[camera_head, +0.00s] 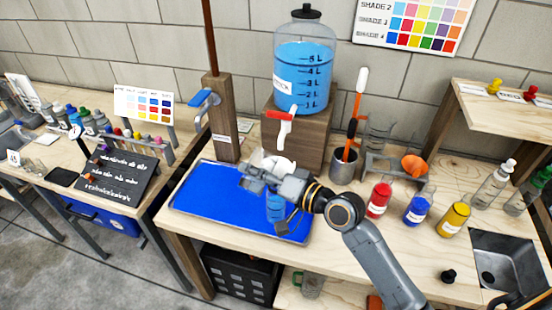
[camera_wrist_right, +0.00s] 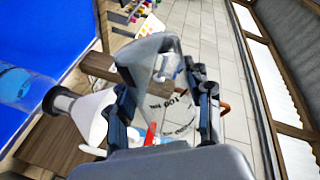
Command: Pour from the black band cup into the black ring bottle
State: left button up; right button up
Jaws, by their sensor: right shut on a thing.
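My right gripper (camera_head: 268,178) is over the blue tray, shut on a clear cup with "100 ml" print (camera_wrist_right: 165,85), which fills the middle of the wrist view between the fingers (camera_wrist_right: 165,105). A black band on the cup cannot be made out; its tilt and contents are unclear. The black ring bottle (camera_head: 276,210) stands on the tray below the gripper, partly hidden, with blue liquid low in it. The wrist view shows its clear body (camera_wrist_right: 22,88), its black ring (camera_wrist_right: 60,102) and a white funnel (camera_wrist_right: 95,118) at its mouth, beside the held cup. My left gripper is not in view.
A large blue-liquid dispenser (camera_head: 303,70) with a red tap (camera_head: 284,118) stands on a wooden block behind the tray (camera_head: 205,198). Red (camera_head: 378,200), blue (camera_head: 418,209) and yellow (camera_head: 453,219) bottles stand to the right. A tool pot (camera_head: 343,168) is behind them. The tray's left part is clear.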

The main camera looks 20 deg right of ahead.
jog(key=shift+r+m+p, duration=0.85)
jog(key=shift+m+p, duration=0.45)
jog(key=shift+p, duration=0.15)
dwell(2.9)
jog(key=shift+w+d+r+m+g+y+p, duration=0.2)
jog(key=shift+w+d+m+g+y+p, duration=0.1)
jog(key=shift+p, duration=0.15)
dwell(0.6)
